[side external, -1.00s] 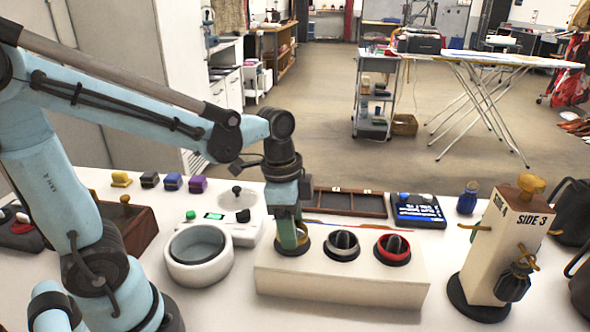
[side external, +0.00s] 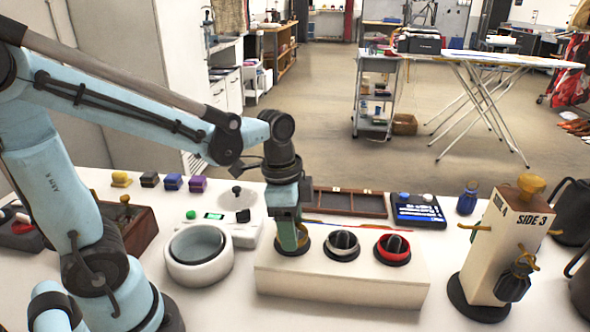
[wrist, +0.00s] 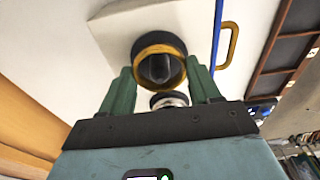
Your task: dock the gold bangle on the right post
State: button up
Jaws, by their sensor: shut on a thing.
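The gold bangle (wrist: 142,58) lies as a ring around a dark post in the wrist view. In the side view it is at the left place on a white block (side external: 340,283), mostly hidden by my gripper (side external: 291,243). My gripper points down there. In the wrist view its two green fingers (wrist: 160,75) are on either side of the bangle, shut on it. The block's middle post (side external: 343,240) has a pale ring and its right post (side external: 392,244) a red ring. A tower marked SIDE 3 (side external: 497,245) at the right has gold side pegs.
A white bowl (side external: 198,272) is close left of the block. A dark pendant-like thing (side external: 514,283) is on the tower's front. Bare table lies between block and tower.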

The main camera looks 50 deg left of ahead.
jog(key=shift+f, duration=0.4)
jog(key=o, duration=1)
jog(key=shift+o, duration=0.2)
notch_tip(320, 180, up, 11)
jog(key=shift+s+a, duration=0.45)
jog(key=shift+f, duration=0.1)
jog(key=f+n+t, duration=0.1)
jog(key=n, duration=0.1)
jog(key=f+n+t, duration=0.3)
jog(key=n, duration=0.1)
jog(key=shift+s+a+f+n+t+y, duration=0.3)
jog(key=shift+s+n+t+y, duration=0.1)
jog(key=shift+f+n+t, duration=0.45)
jog(key=shift+n+t, duration=0.25)
jog(key=shift+n, duration=0.4)
